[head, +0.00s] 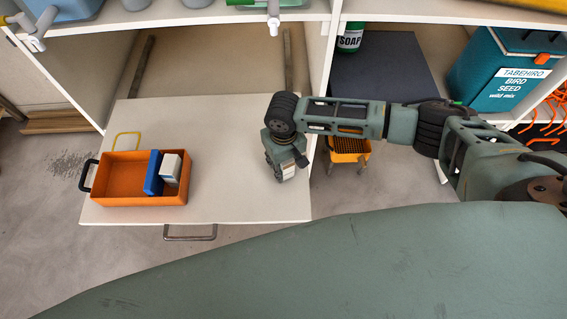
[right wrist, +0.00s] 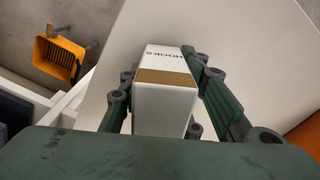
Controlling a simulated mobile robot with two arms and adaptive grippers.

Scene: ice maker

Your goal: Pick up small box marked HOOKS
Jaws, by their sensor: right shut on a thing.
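The small white box marked HOOKS (right wrist: 165,105), with a brown band, is between the fingers of my right gripper (right wrist: 170,100) in the right wrist view. The gripper is shut on it. In the head view my right gripper (head: 287,172) points down over the right part of the white panel (head: 235,150), and only a little of the box shows below it. I cannot tell whether the box touches the panel. My left gripper is not in view.
An orange tray (head: 125,190) with a blue box (head: 153,172) and a white box (head: 171,169) stands on the panel's left. A shelf edge (head: 200,22) runs above. The panel's middle is clear.

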